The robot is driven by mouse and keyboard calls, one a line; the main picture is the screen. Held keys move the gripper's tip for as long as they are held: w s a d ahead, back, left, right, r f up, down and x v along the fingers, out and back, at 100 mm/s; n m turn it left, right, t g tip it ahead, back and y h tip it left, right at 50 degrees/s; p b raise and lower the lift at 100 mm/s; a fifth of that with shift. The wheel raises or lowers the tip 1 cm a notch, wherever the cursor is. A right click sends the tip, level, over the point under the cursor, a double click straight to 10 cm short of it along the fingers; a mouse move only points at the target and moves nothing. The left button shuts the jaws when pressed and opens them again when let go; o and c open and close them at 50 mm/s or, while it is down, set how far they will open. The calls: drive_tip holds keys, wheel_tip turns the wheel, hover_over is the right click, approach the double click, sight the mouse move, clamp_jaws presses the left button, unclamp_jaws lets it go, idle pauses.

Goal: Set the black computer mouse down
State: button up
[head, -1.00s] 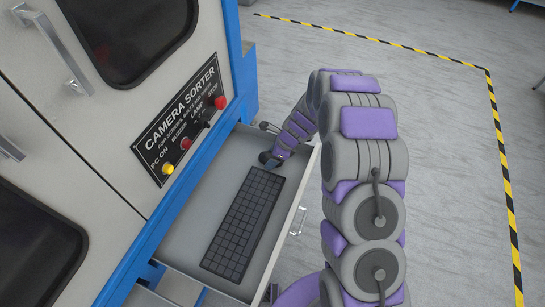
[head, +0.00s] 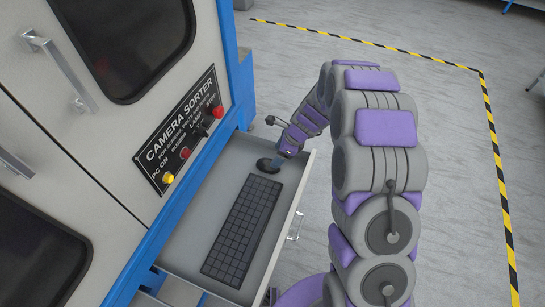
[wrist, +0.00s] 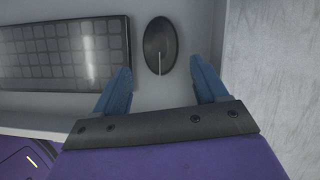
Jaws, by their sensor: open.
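The black computer mouse (head: 267,166) lies in the pulled-out drawer, just beyond the far end of the keyboard. In the wrist view the mouse (wrist: 159,45) rests on the drawer floor, apart from the keyboard and ahead of my fingertips. My gripper (wrist: 162,75) is open, its two blue fingers spread with nothing between them. In the head view my gripper (head: 280,160) is small, right at the mouse and partly hidden by my arm.
The dark keyboard (head: 243,230) fills much of the drawer (head: 190,250). The drawer's side wall (wrist: 211,30) is close right of the mouse. The sorter cabinet with its buttons (head: 180,135) stands left. Open grey floor (head: 440,130) lies right.

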drive_tip(key=shift+p+v, duration=0.4)
drive_tip(key=shift+v, duration=1.8)
drive_tip(key=shift+r, duration=0.1)
drive_tip(key=s+d+r+n+g, duration=0.1)
drive_tip(key=s+r+n, duration=0.5)
drive_tip(key=s+r, duration=0.35)
drive_tip(key=s+d+r+n+h, duration=0.1)
drive_tip(key=s+d+r+n, duration=0.2)
drive_tip(key=s, duration=0.6)
drive_tip(key=s+d+r+n+g+h, duration=0.1)
drive_tip(key=s+d+r+n, duration=0.3)
drive_tip(key=s, duration=0.6)
drive_tip(key=s+d+r+n+h, duration=0.2)
drive_tip(key=s+d+r+n, duration=0.1)
drive_tip(key=s+n, duration=0.4)
drive_tip(key=s+r, duration=0.1)
drive_tip(key=s, duration=0.2)
drive_tip(key=shift+s+d+g+h, duration=0.2)
drive_tip(key=shift+d+g+h, duration=0.05)
drive_tip(key=shift+g+h, duration=0.15)
drive_tip(key=shift+a, duration=0.1)
